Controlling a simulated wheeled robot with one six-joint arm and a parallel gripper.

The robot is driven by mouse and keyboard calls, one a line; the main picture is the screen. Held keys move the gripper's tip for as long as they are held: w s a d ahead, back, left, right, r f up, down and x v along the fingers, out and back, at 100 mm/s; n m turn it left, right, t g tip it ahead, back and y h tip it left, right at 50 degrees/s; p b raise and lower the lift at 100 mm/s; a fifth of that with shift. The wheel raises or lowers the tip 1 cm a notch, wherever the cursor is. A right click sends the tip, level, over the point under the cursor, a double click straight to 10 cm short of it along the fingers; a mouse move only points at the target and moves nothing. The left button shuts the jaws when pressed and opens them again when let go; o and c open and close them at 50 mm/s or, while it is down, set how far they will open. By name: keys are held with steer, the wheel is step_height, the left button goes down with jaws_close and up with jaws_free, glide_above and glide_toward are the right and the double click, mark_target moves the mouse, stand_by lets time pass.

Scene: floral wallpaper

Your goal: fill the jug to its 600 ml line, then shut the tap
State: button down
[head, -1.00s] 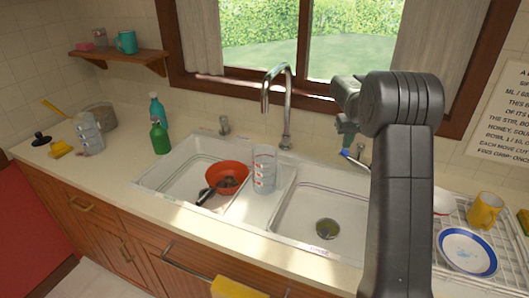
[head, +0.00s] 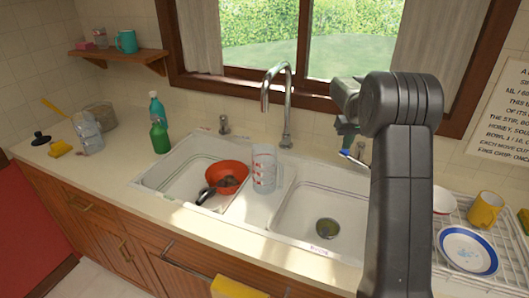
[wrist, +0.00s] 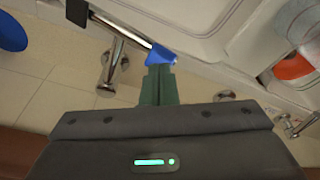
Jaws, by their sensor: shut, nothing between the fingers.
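The clear measuring jug (head: 264,168) with red markings stands upright on the ledge between the two sink basins, below the spout of the chrome tap (head: 287,105). I cannot make out a water stream or the level in the jug. My gripper (head: 346,146) is shut and empty at the right side of the tap. In the wrist view its green fingertips (wrist: 158,85) are at the blue end of a chrome lever (wrist: 125,34), apparently touching it. Part of the jug (wrist: 300,20) shows at the right edge there.
A red bowl (head: 228,178) with a dark-handled utensil sits in the left basin. The right basin (head: 300,215) is empty. A green bottle (head: 159,138) stands behind left. A rack at right holds a plate (head: 467,250) and a yellow mug (head: 485,209).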

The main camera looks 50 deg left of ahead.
steer(key=shift+f+b, duration=0.5)
steer(key=shift+f, duration=0.7)
step_height(320, 180, up, 3)
steer(key=p, duration=0.3)
steer(key=shift+d+r, duration=0.1)
steer(key=shift+r, duration=0.1)
steer(key=w+d, duration=0.2)
steer(key=d, duration=0.1)
steer(key=w+d, duration=0.1)
steer(key=d, duration=0.2)
steer(key=w+d, duration=0.2)
steer(key=d, duration=0.2)
steer(key=shift+w+f, duration=0.15)
steer(key=shift+w, duration=0.2)
steer(key=shift+f, duration=0.1)
steer(key=shift+f+b, duration=0.95)
steer(key=shift+f, duration=0.75)
steer(key=shift+r, duration=0.1)
stand_by(2.9)
